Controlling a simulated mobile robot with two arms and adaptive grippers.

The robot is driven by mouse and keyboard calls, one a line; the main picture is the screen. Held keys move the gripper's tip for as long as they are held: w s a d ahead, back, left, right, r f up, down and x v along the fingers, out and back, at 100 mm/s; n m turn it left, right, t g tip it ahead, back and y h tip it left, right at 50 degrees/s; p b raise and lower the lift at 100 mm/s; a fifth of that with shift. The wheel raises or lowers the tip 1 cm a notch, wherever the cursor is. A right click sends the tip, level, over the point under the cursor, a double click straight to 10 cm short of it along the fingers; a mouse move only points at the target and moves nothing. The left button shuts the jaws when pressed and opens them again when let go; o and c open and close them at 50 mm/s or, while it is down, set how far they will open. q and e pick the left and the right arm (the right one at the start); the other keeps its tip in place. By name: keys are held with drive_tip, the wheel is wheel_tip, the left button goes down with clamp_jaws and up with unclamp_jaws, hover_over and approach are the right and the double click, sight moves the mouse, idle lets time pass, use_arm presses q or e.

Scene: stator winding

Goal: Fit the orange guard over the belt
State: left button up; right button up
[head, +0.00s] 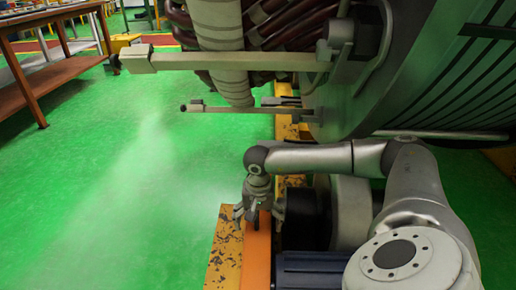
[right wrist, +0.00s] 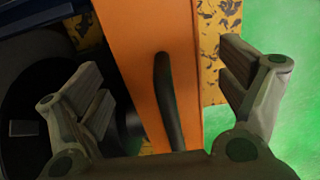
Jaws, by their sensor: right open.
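The orange guard (head: 257,262) is a long panel beside the dark round machine part, and in the right wrist view it (right wrist: 135,60) runs through the middle. A dark bar handle (right wrist: 166,100) stands on its face. My right gripper (head: 259,212) is over the guard, pointing down. In the right wrist view its open fingers (right wrist: 160,85) are on either side of the handle, with gaps on both sides; I cannot tell whether they are low enough to flank it. The belt cannot be made out. My left gripper is not in view.
A chipped yellow base rail (head: 224,250) lies left of the guard. A blue motor-like housing (head: 312,270) and dark drum (head: 302,215) are close on its right. The large stator (head: 420,70) overhangs above. Green floor at left is clear up to a workbench (head: 50,80).

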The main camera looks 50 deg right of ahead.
wheel_tip(320, 180, up, 11)
drive_tip(key=shift+f, duration=0.15)
